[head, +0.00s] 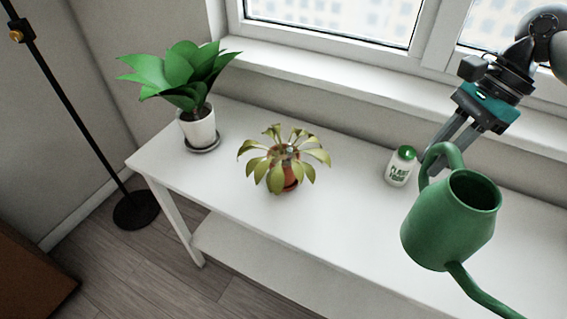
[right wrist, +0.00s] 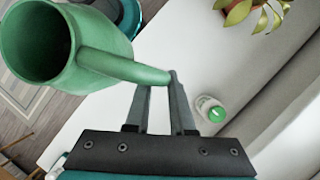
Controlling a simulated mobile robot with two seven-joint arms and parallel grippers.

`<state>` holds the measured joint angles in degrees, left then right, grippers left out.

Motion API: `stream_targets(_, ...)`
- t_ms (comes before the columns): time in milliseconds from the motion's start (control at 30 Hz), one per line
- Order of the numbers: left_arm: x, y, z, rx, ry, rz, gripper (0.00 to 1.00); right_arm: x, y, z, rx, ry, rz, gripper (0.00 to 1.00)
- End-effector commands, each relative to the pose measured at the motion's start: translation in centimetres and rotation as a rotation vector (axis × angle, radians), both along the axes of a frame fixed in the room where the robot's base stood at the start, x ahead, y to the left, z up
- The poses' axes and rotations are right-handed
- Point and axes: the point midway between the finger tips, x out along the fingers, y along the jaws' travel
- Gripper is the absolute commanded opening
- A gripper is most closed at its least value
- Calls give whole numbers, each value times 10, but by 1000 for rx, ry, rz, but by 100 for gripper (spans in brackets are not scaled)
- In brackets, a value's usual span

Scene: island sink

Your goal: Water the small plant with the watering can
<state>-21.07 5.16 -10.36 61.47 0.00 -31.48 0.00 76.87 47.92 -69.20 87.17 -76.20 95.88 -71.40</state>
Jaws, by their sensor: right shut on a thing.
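The green watering can (head: 440,232) hangs in the air over the right part of the white table in the head view. My right gripper (head: 440,150) is shut on its handle. The can's open top faces up and its spout points to the lower right, away from the plants. In the right wrist view the can (right wrist: 95,45) is at the upper left, with the handle between the fingers (right wrist: 160,95). The small plant (head: 284,160), with drooping yellow-green leaves in a terracotta pot, stands mid-table, left of the can. Its leaves also show in the right wrist view (right wrist: 240,10). My left gripper is not in view.
A white plant food bottle (head: 399,168) with a green lid stands between the small plant and the can. A larger green plant in a white pot (head: 198,128) stands at the table's left end. A window sill (head: 330,75) runs behind. The table (head: 225,182) is otherwise clear.

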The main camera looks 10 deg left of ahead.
Motion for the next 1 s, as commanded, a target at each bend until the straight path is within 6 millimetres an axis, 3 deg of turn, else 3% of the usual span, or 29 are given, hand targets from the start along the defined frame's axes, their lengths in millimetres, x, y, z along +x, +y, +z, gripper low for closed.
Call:
stream_targets(300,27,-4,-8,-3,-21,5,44,31,-13,-17,3,-2,-455,0)
stream_targets(1000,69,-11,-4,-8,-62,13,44,87,-49,-35,7,-5,-1346,0)
